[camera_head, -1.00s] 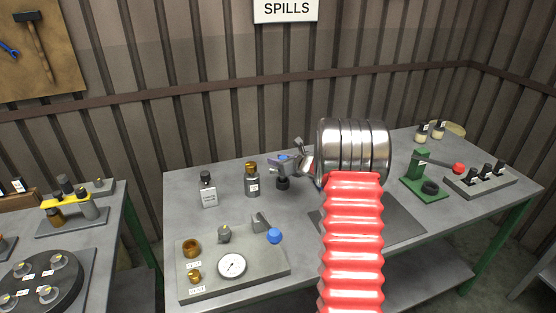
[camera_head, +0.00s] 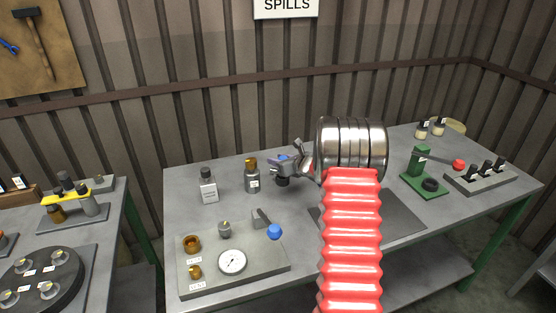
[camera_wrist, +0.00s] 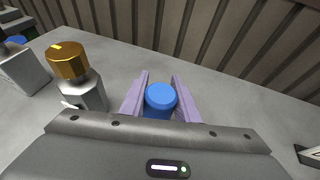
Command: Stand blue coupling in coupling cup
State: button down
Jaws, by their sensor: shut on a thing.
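My gripper (camera_head: 284,164) is shut on the blue coupling (camera_wrist: 160,98), with a finger on each side of it. In the wrist view its round blue top faces the camera, and its lower part is hidden by my gripper body. In the head view only a small blue patch of it (camera_head: 283,157) shows at the jaws. A dark round piece (camera_head: 282,181) shows directly below the jaws; I cannot tell whether it touches the coupling or whether it is the coupling cup. My gripper is above the rear of the table, right of a grey bottle with a gold cap (camera_head: 252,180).
A white-labelled bottle (camera_head: 207,187) stands farther left. A grey plate (camera_head: 268,268) at the front left carries brass cups (camera_head: 191,242), a dial (camera_head: 232,262) and a blue-knobbed lever (camera_head: 274,231). A green press (camera_head: 420,178) and a dark rack (camera_head: 482,178) stand at the right.

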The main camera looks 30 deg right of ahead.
jog(key=shift+f, duration=0.3)
jog(key=c, duration=1.3)
grip_release()
jog(key=shift+f, duration=0.15)
jog(key=v, duration=1.4)
jog(key=shift+w, duration=0.1)
